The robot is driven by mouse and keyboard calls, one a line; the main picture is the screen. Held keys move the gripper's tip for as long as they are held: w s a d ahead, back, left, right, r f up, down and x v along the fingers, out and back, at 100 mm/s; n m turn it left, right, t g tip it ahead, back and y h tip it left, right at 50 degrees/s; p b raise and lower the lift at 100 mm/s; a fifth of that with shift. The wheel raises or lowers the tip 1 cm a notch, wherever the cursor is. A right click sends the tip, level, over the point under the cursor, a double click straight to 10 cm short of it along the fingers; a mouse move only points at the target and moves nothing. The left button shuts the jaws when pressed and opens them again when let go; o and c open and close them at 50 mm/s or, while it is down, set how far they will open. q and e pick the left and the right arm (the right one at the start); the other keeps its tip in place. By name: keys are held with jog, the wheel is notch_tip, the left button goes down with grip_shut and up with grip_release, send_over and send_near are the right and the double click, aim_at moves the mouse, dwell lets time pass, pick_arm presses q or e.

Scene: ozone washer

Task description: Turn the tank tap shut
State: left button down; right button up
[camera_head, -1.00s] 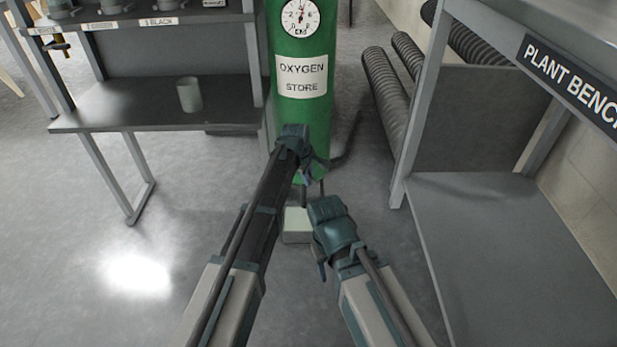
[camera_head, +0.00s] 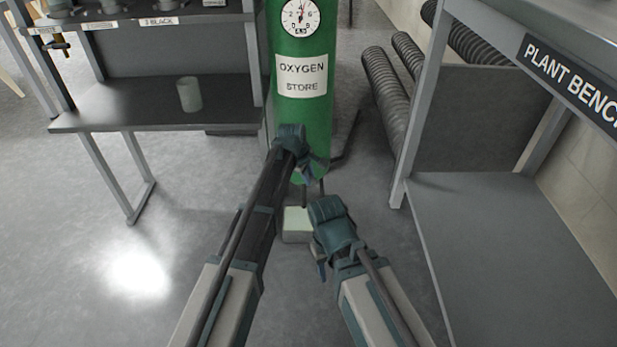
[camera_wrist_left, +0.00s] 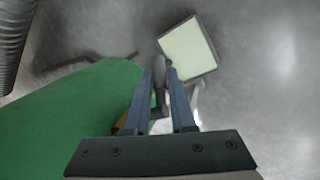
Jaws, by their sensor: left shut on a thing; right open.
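The green tank (camera_head: 311,120), labelled OXYGEN STORE, stands upright at the centre, with a dial gauge (camera_head: 300,17) on its front. My left gripper (camera_head: 306,174) is low at the tank's front. In the left wrist view, its fingers (camera_wrist_left: 161,98) are shut on a grey piece, seemingly the tap handle (camera_wrist_left: 159,84), beside the green tank wall (camera_wrist_left: 70,125). A bit of yellow fitting (camera_wrist_left: 119,126) shows by the left finger. The tap is hidden by my arm in the head view. My right gripper (camera_head: 321,268) is open and empty, lower and to the right.
A pale-topped box (camera_head: 296,224) sits on the floor in front of the tank. A shelf with a cup (camera_head: 189,94) stands at left. The plant bench (camera_head: 500,230) and ribbed hoses (camera_head: 386,95) are at right. Open floor lies at front left.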

pick_arm(q)
jog(key=h, duration=0.1)
jog(key=h+b, duration=0.2)
jog(key=shift+d+r+n+h, duration=0.15)
jog(key=shift+d+n+h, duration=0.1)
jog(key=shift+n+h, duration=0.05)
jog(key=shift+d+r+h+b, duration=0.15)
jog(key=shift+r+h+b, duration=0.2)
jog(key=shift+h, duration=0.35)
jog(key=c, duration=0.8)
grip_release()
jog(key=shift+o, duration=0.2)
jog(key=shift+r, duration=0.15)
jog(key=p+v, duration=0.5)
jog(key=v, duration=0.2)
jog(key=shift+p, duration=0.4)
